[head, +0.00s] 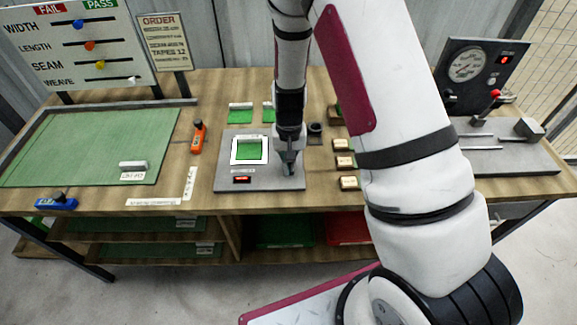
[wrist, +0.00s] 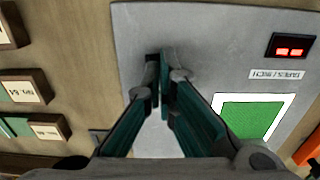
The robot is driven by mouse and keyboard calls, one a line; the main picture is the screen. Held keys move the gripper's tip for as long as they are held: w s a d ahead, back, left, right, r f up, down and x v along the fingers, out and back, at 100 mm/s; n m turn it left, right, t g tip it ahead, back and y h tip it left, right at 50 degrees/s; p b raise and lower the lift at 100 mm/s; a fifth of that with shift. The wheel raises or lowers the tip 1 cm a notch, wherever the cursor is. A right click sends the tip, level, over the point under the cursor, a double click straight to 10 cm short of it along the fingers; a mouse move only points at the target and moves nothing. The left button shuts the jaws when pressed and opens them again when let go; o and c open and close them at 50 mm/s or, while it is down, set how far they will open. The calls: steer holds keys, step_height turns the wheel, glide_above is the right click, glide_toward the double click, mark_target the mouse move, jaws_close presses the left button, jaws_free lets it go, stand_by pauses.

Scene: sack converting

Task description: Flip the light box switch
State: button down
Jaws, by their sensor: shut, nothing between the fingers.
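The light box is a grey plate (head: 225,172) on the bench, with a white bright square window (head: 236,160) and a green swatch (head: 250,151) on it. My gripper (head: 290,170) points down over the plate's right part, right of the window. In the wrist view my gripper (wrist: 165,62) is shut, its teal fingers together with nothing seen between them, close over bare grey plate (wrist: 215,40). A small dark shape beside the fingertips may be the switch or a finger part; I cannot tell. No switch shows clearly.
A red-lit display (wrist: 292,46) sits on the plate. Several labelled wooden blocks (head: 344,161) stand just right of it. An orange tool (head: 198,137) and green mat (head: 90,140) lie left. A gauge stand (head: 480,68) is at the right.

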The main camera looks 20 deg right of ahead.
steer(key=shift+f, duration=0.15)
steer(key=shift+r+p, duration=1.2)
steer(key=shift+r, duration=2.35)
